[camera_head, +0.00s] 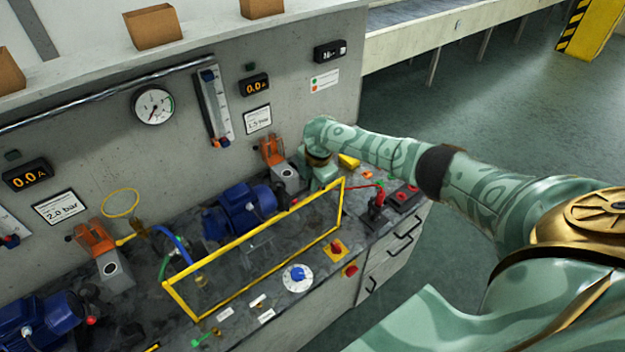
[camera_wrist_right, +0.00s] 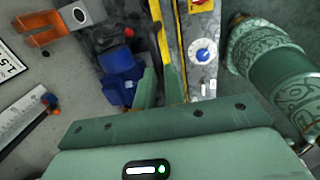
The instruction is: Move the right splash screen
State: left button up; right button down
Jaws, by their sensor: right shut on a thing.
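The right splash screen (camera_head: 255,231) is a clear panel in a yellow frame, standing in front of the blue pump motor on the bench. My right gripper (camera_head: 328,182) is at the upper right end of the frame, partly hidden by its own wrist. In the right wrist view, the fingers (camera_wrist_right: 160,86) close on either side of the yellow frame (camera_wrist_right: 164,48). It is shut on the screen. I cannot tell whether the lower rail touches the bench. My left gripper is not in view.
A blue pump motor (camera_head: 246,208) sits behind the screen. A white-and-blue dial (camera_head: 297,277) and a red button on a yellow plate (camera_head: 336,248) lie in front. A red-handled valve (camera_head: 378,200) stands to the right. The wall with gauges (camera_head: 153,105) is behind.

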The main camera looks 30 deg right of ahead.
jog(key=shift+w+r, duration=0.15)
jog(key=shift+r, duration=0.1)
jog(key=c, duration=1.5)
grip_release()
jog(key=shift+s, duration=0.2)
jog(key=s+r, duration=0.1)
jog(key=r, duration=0.4)
jog(key=s+r+p, duration=0.1)
jog(key=r, duration=0.4)
jog(key=s+r+p, duration=0.1)
jog(key=r, duration=0.5)
jog(key=shift+s+d, duration=0.1)
jog(key=shift+d, duration=0.05)
